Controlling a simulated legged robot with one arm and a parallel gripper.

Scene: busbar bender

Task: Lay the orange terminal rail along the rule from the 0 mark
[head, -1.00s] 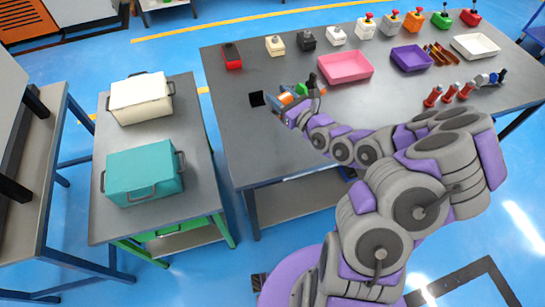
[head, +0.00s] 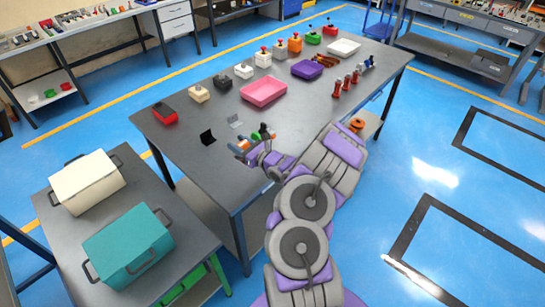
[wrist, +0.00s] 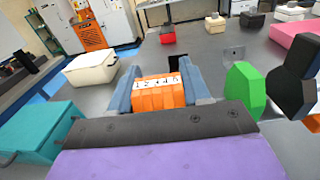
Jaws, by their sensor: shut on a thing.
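The orange terminal rail (wrist: 158,95), with a numbered white strip on top, is between the two blue fingers of my gripper (wrist: 160,76) in the wrist view. The fingers are shut on its sides. In the head view my gripper (head: 241,148) is over the near left part of the grey table (head: 190,165), with a little of the orange showing. A grey bracket (head: 235,121) and a black angled plate (head: 207,136) stand beyond it. I cannot make out the rule or its 0 mark in either view.
A green piece (wrist: 243,92) and a black piece (wrist: 293,82) are close on the right in the wrist view. A pink tray (head: 264,91) and purple tray (head: 307,69) lie farther back. A lower table at left holds a white box (head: 88,182) and teal box (head: 128,246).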

